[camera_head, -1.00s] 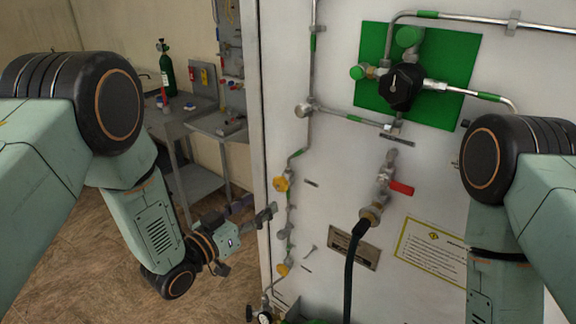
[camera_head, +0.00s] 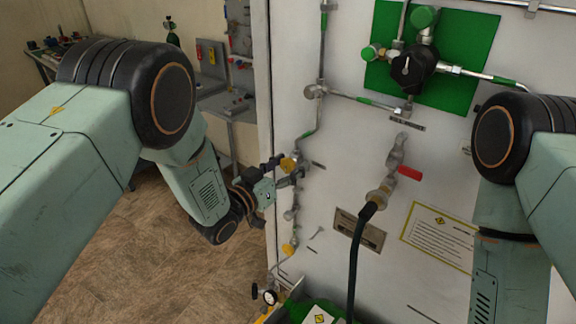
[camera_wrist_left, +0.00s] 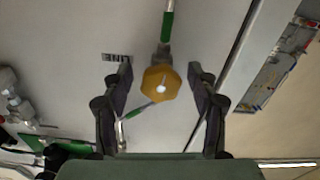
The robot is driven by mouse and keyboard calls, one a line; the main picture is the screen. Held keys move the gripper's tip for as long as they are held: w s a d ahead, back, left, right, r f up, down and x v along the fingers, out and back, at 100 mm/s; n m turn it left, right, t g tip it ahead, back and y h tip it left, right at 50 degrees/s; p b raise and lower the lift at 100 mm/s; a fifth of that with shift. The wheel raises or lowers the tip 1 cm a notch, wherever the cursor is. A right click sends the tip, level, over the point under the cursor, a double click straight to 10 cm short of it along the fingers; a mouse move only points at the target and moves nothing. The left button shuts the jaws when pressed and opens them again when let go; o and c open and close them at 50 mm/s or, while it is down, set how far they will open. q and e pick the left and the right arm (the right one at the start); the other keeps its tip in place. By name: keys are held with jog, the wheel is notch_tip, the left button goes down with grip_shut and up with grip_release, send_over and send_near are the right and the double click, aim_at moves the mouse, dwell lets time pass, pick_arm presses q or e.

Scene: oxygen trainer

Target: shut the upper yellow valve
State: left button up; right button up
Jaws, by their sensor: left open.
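The upper yellow valve (camera_head: 288,164) is a small yellow knob on a thin pipe near the left edge of the white panel. In the left wrist view its yellow knob (camera_wrist_left: 160,83) faces me, centred between the two fingers. My left gripper (camera_head: 280,168) is at the valve, its fingers on either side of the knob. It is open, and gaps show between the knob and both fingers (camera_wrist_left: 160,80). A second yellow valve (camera_head: 289,249) sits lower on the same pipe line. My right arm (camera_head: 500,200) shows at the right, but its gripper is out of view.
A red-handled valve (camera_head: 408,173) with a black hose (camera_head: 354,260) is right of the yellow valves. A black regulator knob (camera_head: 408,66) sits on a green plate above. A pressure gauge (camera_head: 269,297) is low on the panel. Tiled floor is clear at left.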

pick_arm(q)
jog(key=shift+c, duration=0.2)
jog(key=shift+a, duration=0.1)
jog(key=c, duration=1.1)
jog(key=shift+m+b, duration=0.45)
jog(key=shift+m, duration=0.35)
jog(key=shift+c, duration=0.2)
jog(key=shift+m+b, duration=0.55)
jog(key=shift+m, duration=0.75)
jog(key=o, duration=1.2)
